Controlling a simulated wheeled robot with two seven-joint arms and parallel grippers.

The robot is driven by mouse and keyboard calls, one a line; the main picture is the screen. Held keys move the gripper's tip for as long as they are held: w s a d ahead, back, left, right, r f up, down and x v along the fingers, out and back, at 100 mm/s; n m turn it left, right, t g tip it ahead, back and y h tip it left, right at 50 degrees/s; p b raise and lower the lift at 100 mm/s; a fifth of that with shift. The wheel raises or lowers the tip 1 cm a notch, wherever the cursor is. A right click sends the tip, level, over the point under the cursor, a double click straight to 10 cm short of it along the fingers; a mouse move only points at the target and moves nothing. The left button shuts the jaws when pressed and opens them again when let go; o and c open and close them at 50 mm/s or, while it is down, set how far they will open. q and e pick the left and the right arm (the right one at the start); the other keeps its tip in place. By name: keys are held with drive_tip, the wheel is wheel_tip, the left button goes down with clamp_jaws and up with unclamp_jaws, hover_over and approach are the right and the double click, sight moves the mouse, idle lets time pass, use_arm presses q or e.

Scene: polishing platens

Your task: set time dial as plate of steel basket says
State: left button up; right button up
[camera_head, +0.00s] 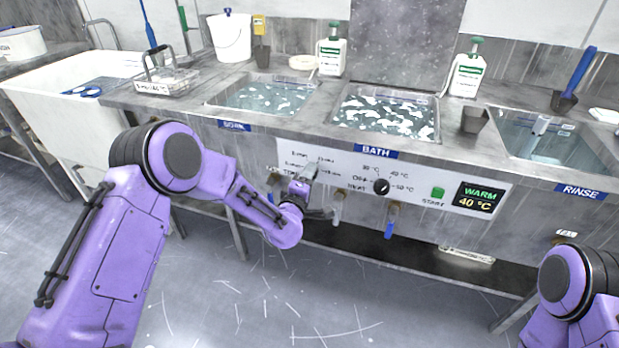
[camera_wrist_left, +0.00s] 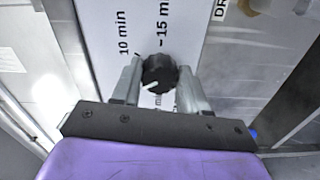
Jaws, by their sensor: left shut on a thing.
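The black time dial (camera_wrist_left: 160,73) shows in the left wrist view between the two fingers of my left gripper (camera_wrist_left: 157,82), which is shut on it. A white mark on the knob points toward the lower left of that view. Labels "10 min" and "15 min" are readable beside it; another label is partly covered. In the head view my left gripper (camera_head: 308,174) is at the left part of the white panel (camera_head: 340,165) and hides the dial. The steel basket (camera_head: 168,77) stands at the back left with a small plate (camera_head: 152,88), whose print is too small to read surely. My right gripper is out of view.
A temperature dial (camera_head: 381,187), a green start button (camera_head: 438,192) and a display (camera_head: 478,197) reading "WARM 40 °C" are right of my gripper. Taps with blue handles (camera_head: 390,222) hang below the panel. Sinks marked SONIC, BATH and RINSE line the counter.

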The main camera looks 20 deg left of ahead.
use_arm(q)
drive_tip(key=shift+f, duration=0.1)
idle(0.4)
drive_tip(key=o, duration=1.1)
drive_tip(key=shift+c, duration=0.2)
drive_tip(key=shift+s, duration=0.1)
drive_tip(key=s, duration=1)
drive_tip(key=shift+s+a+b, duration=0.2)
drive_tip(key=shift+b, duration=0.1)
drive_tip(key=shift+m, duration=0.3)
